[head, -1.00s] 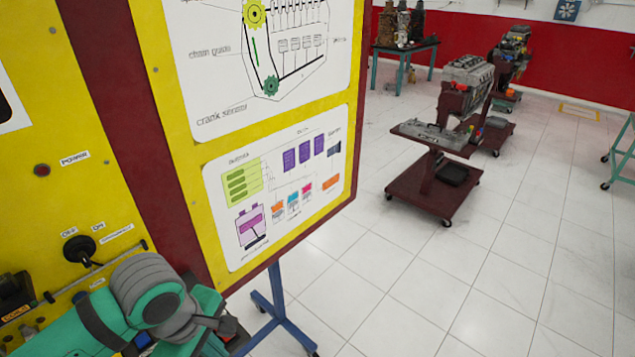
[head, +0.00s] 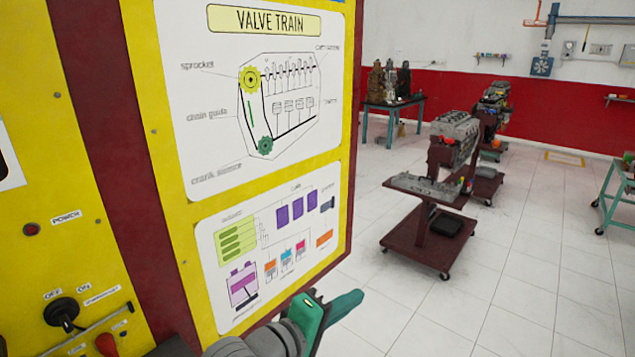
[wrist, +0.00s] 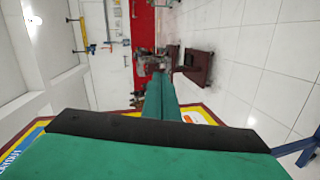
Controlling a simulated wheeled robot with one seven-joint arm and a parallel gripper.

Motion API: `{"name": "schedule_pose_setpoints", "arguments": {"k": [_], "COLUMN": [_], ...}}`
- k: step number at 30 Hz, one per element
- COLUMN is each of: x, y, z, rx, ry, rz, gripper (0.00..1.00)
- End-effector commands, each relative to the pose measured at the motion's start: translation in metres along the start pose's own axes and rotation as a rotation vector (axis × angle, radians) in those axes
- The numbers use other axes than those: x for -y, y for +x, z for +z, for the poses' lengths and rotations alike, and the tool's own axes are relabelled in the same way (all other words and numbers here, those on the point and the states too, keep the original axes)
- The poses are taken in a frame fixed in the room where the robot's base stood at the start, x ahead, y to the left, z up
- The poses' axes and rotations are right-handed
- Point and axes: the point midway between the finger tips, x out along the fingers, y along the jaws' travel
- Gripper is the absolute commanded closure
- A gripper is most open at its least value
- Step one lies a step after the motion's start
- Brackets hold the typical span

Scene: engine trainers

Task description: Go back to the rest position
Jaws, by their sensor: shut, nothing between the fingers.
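My gripper (head: 345,303) shows at the bottom middle of the head view, just in front of the lower right part of the yellow trainer board (head: 165,130). Its green fingers also show in the wrist view (wrist: 162,92), closed together with nothing between them. They point toward the open room. Most of my arm is below the edge of the head view.
The control panel has a black OFF/ON switch (head: 62,312) at left. An engine stand (head: 430,235) on a wheeled base is on the right, with other engines behind it. A table (head: 392,105) stands at the back. White tiled floor is clear between.

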Motion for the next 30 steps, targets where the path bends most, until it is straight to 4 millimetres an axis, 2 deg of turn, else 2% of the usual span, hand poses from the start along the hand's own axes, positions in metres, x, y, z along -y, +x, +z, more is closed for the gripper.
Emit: {"name": "schedule_pose_setpoints", "arguments": {"k": [3,7,14,19,23,30], "x": [-0.02,-0.034,-0.034,-0.016,0.007,0.067], "y": [0.01,0.014,0.015,0.011,0.007,-0.003], "z": [0.004,0.004,0.001,0.0,0.003,0.019], "rx": [-0.034,-0.096,-0.242,-0.37,-0.47,-0.643], "ry": [0.014,0.03,0.039,0.041,0.046,0.075], "rz": [0.136,0.257,0.407,0.456,0.458,0.38], "gripper": [1.0,1.0,1.0,1.0,1.0,1.0]}}
